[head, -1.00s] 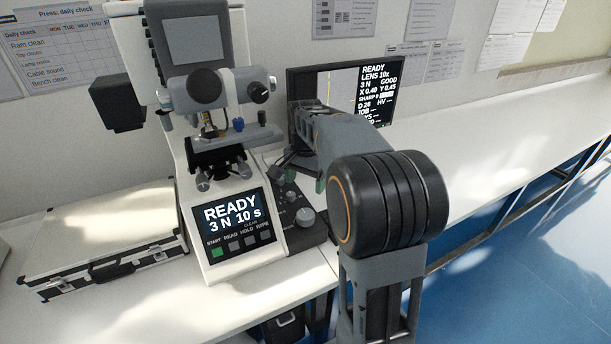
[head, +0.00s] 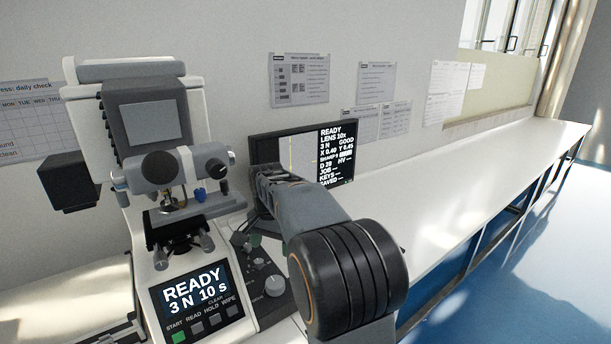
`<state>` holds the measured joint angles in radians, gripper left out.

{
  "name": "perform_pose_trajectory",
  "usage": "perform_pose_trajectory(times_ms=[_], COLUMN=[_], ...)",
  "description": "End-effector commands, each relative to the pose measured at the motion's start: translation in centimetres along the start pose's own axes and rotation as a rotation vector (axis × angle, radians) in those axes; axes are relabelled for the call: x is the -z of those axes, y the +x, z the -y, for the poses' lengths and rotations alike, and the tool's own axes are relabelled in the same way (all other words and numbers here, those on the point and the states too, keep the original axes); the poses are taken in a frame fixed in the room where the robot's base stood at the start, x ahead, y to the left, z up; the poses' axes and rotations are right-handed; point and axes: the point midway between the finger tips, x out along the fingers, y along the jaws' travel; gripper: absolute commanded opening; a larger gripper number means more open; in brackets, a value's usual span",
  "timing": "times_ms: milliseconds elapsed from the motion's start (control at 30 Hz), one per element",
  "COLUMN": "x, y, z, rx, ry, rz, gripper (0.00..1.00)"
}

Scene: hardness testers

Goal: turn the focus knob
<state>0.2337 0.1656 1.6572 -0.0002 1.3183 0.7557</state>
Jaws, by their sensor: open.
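The hardness tester (head: 150,120) stands at the left, its front panel (head: 197,295) reading "READY 3 N 10 s". A control box (head: 262,305) beside it carries a large grey round knob (head: 275,286) and smaller controls. Dark round knobs also sit on the tester's turret, one at its right end (head: 217,168). I cannot tell by label which is the focus knob.
A monitor (head: 338,155) behind my arm shows "READY, LENS 10x, GOOD" and a grey picture with a yellow line. The white bench (head: 460,180) is clear to the right. A case (head: 75,325) lies at the lower left, mostly cut off. Papers hang on the wall.

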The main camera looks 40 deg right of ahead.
Motion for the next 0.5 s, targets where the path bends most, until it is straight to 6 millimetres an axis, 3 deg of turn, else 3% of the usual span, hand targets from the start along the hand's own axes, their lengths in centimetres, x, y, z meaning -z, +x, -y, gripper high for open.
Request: perform_pose_trajectory(times_ms=[300, 500], x=[0.0, -0.2], y=[-0.1, -2.3], z=[0.0, -0.3], rx=[0.000, -0.023], ry=[0.000, -0.053], rz=[0.000, 0.026], gripper=[0.82, 0.82])
